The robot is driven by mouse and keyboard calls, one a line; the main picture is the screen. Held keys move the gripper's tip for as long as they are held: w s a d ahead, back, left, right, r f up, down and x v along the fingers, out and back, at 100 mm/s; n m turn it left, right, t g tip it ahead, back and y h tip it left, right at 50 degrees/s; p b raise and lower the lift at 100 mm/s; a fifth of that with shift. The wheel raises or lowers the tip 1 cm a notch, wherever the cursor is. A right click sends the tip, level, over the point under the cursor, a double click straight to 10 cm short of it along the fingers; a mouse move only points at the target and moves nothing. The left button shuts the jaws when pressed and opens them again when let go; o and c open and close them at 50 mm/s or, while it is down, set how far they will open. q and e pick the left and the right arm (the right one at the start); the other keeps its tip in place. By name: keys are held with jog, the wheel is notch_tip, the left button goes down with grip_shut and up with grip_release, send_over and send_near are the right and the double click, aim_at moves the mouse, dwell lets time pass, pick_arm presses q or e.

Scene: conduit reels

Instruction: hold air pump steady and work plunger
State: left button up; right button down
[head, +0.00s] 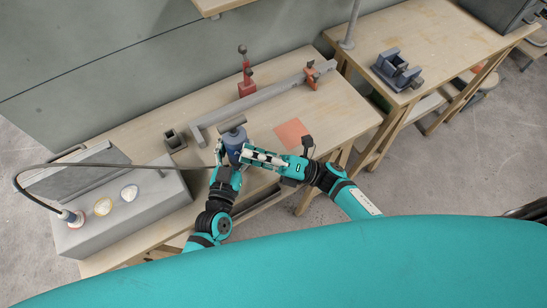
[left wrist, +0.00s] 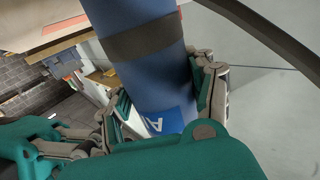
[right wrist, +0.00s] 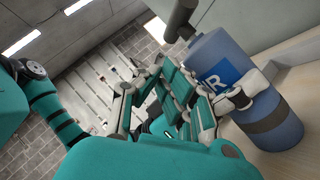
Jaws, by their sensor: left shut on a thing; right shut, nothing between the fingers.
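The air pump (head: 236,143) is a blue cylinder with a dark band, standing near the front edge of the wooden bench. Its grey crossbar handle (head: 231,122) sits above the body. My left gripper (head: 226,154) is shut around the pump body; in the left wrist view the blue pump (left wrist: 150,60) fills the space between its fingers. My right gripper (head: 252,154) is shut and empty, just right of the pump and below the handle. In the right wrist view the pump (right wrist: 270,110) stands beside its fingers, and part of the handle (right wrist: 180,18) shows at the top.
A grey box (head: 130,205) with round dials stands at the left, with a dark hose (head: 110,166) arching toward the pump. A long grey bar (head: 260,102), a red stand (head: 246,80) and an orange square (head: 292,133) lie behind and right. A vise (head: 397,70) sits on another bench.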

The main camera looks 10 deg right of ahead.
aim_at(223, 133)
jog(key=shift+w+a+r, duration=0.25)
jog(key=shift+w+r, duration=0.25)
jog(key=shift+w, duration=0.25)
jog(key=shift+w+a+r, duration=0.25)
jog(key=shift+w+r, duration=0.25)
jog(key=shift+w, duration=0.25)
